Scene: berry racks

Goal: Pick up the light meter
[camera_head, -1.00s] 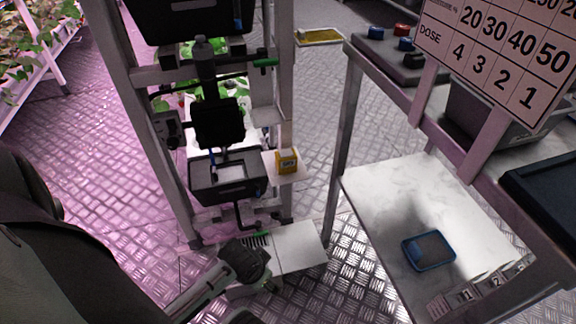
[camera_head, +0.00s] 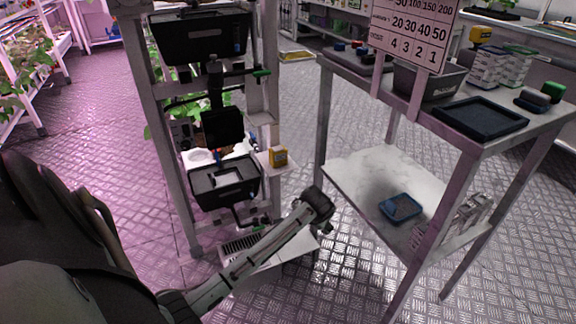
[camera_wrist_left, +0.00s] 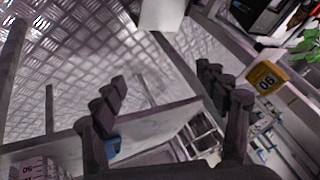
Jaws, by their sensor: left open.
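No object is clearly recognisable as a light meter. A small yellow box (camera_head: 278,156) sits on a small white ledge of the rack; in the left wrist view it (camera_wrist_left: 266,79) carries dark digits. A yellow and dark device (camera_head: 480,36) stands at the back of the right-hand table; it is too small to identify. My left arm reaches in from the lower left, with its dark end below and right of the yellow box. In the left wrist view my left gripper (camera_wrist_left: 168,95) has its fingers spread wide, with nothing between them. My right gripper is not in view.
A metal table (camera_head: 470,135) stands at right, with a black tray (camera_head: 480,117), grey bin (camera_head: 430,84) and sign on top. A blue tray (camera_head: 401,208) lies on its lower shelf (camera_head: 345,170). The rack's posts and black bins stand left. Patterned floor lies between.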

